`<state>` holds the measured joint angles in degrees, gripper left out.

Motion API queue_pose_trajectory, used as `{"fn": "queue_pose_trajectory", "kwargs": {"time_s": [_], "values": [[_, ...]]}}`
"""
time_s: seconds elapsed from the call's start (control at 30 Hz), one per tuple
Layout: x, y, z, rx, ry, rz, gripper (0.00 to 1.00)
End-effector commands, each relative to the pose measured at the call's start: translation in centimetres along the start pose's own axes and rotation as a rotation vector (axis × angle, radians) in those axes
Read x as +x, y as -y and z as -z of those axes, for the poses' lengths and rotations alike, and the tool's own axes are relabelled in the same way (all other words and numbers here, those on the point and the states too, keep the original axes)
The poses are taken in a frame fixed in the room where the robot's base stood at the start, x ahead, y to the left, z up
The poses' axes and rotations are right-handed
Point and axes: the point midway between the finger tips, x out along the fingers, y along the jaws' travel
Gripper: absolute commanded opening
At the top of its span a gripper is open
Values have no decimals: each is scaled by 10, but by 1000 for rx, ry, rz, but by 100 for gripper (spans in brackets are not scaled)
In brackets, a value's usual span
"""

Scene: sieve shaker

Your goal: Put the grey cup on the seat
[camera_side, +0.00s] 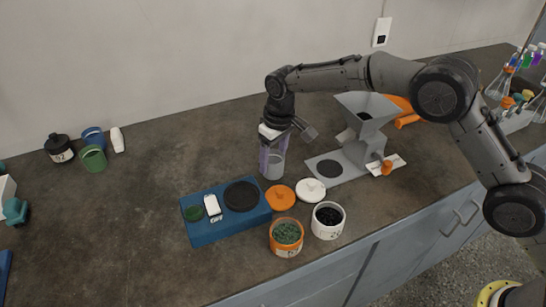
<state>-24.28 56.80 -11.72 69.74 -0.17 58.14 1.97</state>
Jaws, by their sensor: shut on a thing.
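The grey cup (274,168) is upright between the fingers of my gripper (273,150), which is shut on it. The cup is just behind the right end of the blue shaker base (224,229). I cannot tell whether its bottom touches the counter. A round black seat (241,196) on top of the blue base is bare, left of and nearer the camera than the cup. Another dark round spot (330,168) lies on the grey plate of the hopper stand, right of the cup. My fingers hide part of the cup's upper side.
An orange lid (280,197) and a white lid (311,190) lie in front of the cup. An orange jar of green grains (286,238) and a white jar of black grains (328,220) stand nearer. The grey hopper (367,125) stands right. The counter left is mostly free.

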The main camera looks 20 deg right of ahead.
Motion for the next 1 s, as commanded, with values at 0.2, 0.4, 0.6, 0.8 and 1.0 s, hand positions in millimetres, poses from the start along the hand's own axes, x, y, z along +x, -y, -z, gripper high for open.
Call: {"fn": "queue_pose_trajectory", "kwargs": {"time_s": [0.2,0.4,0.6,0.8,1.0], "values": [[3,0,0,0,0,0,86],[3,0,0,0,0,0,98],[0,0,0,0,-1,0,98],[-24,0,1,0,-5,0,98],[-66,0,1,0,-5,0,98]]}}
